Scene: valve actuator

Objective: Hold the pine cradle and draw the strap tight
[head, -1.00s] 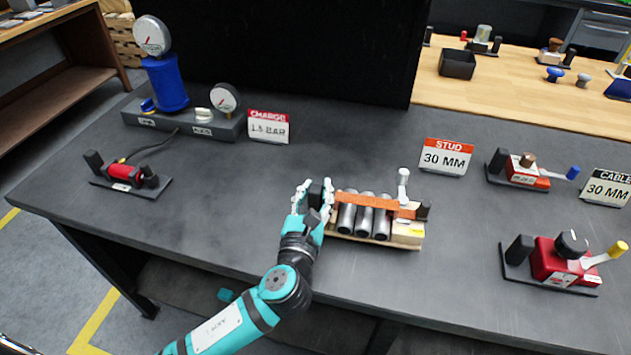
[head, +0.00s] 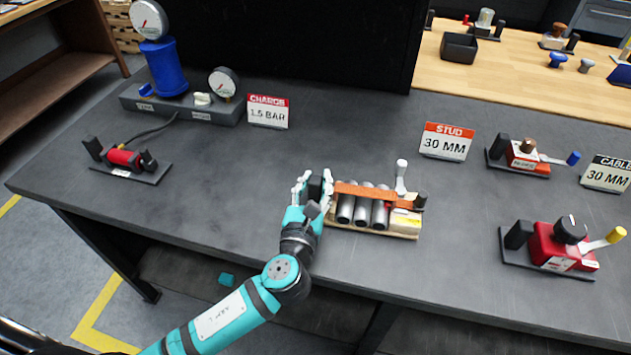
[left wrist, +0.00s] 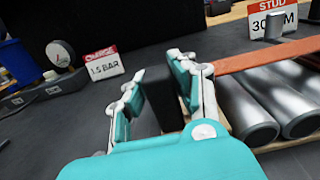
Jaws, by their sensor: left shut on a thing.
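The pine cradle (head: 372,233) lies on the dark bench near its front edge, with several grey cylinders (head: 362,212) side by side in it. An orange strap (head: 366,192) runs over the cylinders, and it also shows in the left wrist view (left wrist: 262,54). A white-handled lever (head: 401,178) stands upright at the cradle's right end. My left gripper (head: 313,181) is shut on the black post at the cradle's left end. In the left wrist view the black post (left wrist: 163,98) sits between the fingers. My right gripper is in neither view.
A blue cylinder with gauges (head: 165,75) stands at the back left, beside a "1.5 BAR" card (head: 268,112). A red device (head: 124,158) is at the left. Red fixtures with levers (head: 563,247) are at the right.

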